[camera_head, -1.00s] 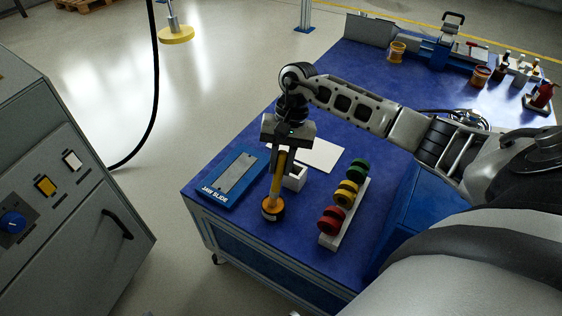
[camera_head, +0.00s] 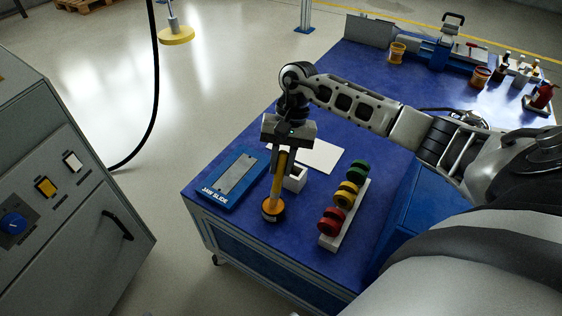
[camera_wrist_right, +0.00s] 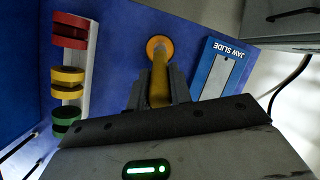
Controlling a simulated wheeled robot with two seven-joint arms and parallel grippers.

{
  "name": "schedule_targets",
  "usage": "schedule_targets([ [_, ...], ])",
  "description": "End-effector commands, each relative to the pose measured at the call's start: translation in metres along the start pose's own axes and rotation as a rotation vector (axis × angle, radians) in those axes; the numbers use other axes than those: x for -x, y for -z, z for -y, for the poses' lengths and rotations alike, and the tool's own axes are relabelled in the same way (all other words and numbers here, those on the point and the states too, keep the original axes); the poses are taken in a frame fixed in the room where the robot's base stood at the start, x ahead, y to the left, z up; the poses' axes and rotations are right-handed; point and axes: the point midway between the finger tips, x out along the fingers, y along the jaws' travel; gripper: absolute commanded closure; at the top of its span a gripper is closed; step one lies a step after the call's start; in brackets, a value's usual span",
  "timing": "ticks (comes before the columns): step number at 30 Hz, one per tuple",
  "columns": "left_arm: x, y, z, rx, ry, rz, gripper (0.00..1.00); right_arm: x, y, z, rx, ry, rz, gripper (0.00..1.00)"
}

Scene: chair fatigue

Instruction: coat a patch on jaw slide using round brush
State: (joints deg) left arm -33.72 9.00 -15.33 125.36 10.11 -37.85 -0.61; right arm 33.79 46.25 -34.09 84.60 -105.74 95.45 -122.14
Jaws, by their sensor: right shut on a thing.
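The jaw slide is a grey metal plate on a blue base labelled JAW SLIDE (camera_head: 232,180), lying near the left corner of the blue table. It also shows at the right in the right wrist view (camera_wrist_right: 217,75). My right gripper (camera_head: 282,160) is shut on the yellow handle of the round brush (camera_head: 276,187). The brush hangs upright, its round orange-rimmed dark head down, to the right of the jaw slide and apart from it. In the right wrist view the brush (camera_wrist_right: 159,75) points away between the fingers. Whether its head touches the table is unclear. My left gripper is out of view.
A white rack (camera_head: 330,240) with red, yellow and green round pieces stands right of the brush. A small white holder (camera_head: 296,180) and a white sheet (camera_head: 320,155) lie behind. A grey control cabinet (camera_head: 70,190) stands left. Tins and bottles stand at the far right.

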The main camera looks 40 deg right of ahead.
Motion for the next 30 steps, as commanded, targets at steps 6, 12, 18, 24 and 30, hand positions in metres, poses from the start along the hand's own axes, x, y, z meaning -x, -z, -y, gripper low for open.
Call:
schedule_targets([
  [6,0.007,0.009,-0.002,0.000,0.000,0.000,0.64,0.022,-0.006,0.004,0.003,0.003,-0.004,1.00],
  [12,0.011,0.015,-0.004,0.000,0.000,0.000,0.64,0.037,-0.011,0.007,0.002,0.004,-0.004,1.00],
  [18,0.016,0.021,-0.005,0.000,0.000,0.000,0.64,0.053,-0.015,0.010,0.003,0.005,-0.005,1.00],
  [24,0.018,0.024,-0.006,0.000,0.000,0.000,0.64,0.060,-0.018,0.012,0.003,0.006,-0.004,1.00],
  [30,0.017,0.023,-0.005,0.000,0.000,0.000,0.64,0.060,-0.018,0.012,0.003,0.006,-0.004,1.00],
])
